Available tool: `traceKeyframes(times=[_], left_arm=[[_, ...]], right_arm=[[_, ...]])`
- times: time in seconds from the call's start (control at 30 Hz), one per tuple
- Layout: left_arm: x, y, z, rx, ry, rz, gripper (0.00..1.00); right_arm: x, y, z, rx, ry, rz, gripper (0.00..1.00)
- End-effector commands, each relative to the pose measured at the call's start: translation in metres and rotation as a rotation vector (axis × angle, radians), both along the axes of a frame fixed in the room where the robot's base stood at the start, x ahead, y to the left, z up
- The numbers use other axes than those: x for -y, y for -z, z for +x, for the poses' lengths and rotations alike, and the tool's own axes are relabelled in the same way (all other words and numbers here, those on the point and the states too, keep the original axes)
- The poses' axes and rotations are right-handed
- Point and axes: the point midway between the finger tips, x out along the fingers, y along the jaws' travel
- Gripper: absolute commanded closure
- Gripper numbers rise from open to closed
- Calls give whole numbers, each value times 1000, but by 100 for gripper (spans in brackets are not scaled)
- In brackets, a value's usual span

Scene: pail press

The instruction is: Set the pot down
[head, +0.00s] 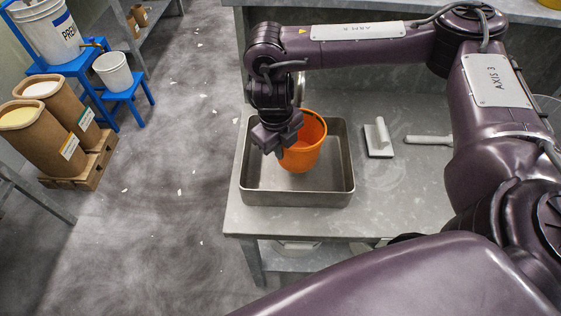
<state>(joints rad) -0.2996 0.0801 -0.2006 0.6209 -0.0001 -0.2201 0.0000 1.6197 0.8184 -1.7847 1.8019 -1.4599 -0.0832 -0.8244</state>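The orange pot (308,150) is in or just above the metal tray (335,192) on the grey table. Its open mouth faces up. I cannot tell whether its base touches the tray floor. My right gripper (279,147) is at the pot's left rim and appears shut on it. The gripper hides the pot's left side, and its fingertips are partly hidden. My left gripper is not in view.
A scraper-like tool (378,138) and another light-handled tool (430,140) lie on the table (390,185) right of the tray. Far left are a white pail (45,30) on a blue stand (85,65), a smaller white bucket (113,72) and brown drums (45,135) on a pallet.

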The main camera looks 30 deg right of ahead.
Motion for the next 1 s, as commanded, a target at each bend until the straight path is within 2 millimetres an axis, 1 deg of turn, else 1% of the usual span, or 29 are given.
traceKeyframes(times=[0.03, 0.17, 0.33, 0.43, 0.5, 0.77, 0.9, 1.0], left_arm=[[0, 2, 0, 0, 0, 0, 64], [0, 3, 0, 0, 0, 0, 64], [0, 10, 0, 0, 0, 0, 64], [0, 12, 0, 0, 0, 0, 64], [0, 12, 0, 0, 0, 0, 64], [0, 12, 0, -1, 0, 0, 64], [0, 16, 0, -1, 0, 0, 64], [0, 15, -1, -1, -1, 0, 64]], right_arm=[[0, 8, -1, -2, 2, 1, 100], [0, 15, 0, 0, 1, 1, 100], [0, 39, -1, -3, 2, 0, 100], [0, 50, -1, -1, 2, 1, 100], [0, 53, 0, -1, 2, 1, 100], [0, 53, 0, 1, 1, 0, 100], [0, 58, 0, 1, 1, 0, 100], [0, 57, 0, 1, 1, -1, 86]])
